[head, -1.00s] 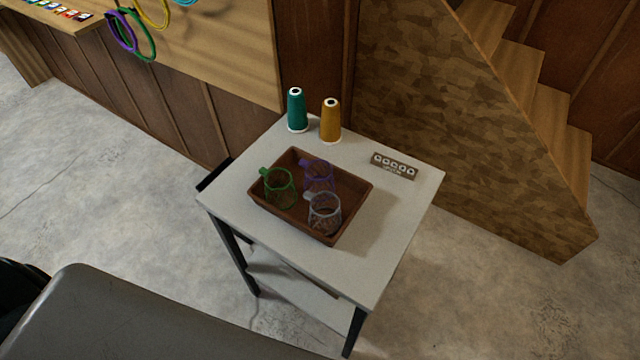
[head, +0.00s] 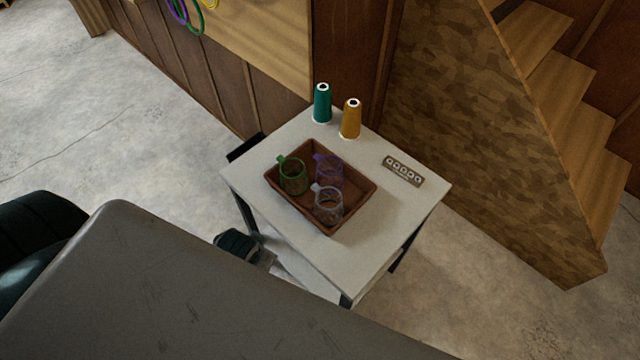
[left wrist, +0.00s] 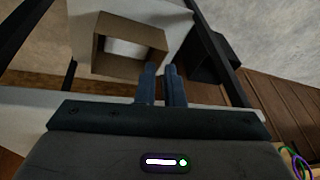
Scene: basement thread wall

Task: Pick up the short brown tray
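A shallow dark brown tray (head: 354,206) sits on the white top of a small table in the head view. It holds a green mug (head: 292,176), a purple mug (head: 329,170) and a clear mug (head: 328,204). The left wrist view shows a lighter brown, open box-like holder (left wrist: 112,62) with a pale inside, on a pale surface. I cannot tell whether it is the same tray. My left gripper (left wrist: 160,80) points toward this holder's corner, its two fingers close together with a narrow gap. My right gripper is out of view.
A wooden staircase side (head: 490,150) rises behind. Open concrete floor (head: 130,110) lies to the left.

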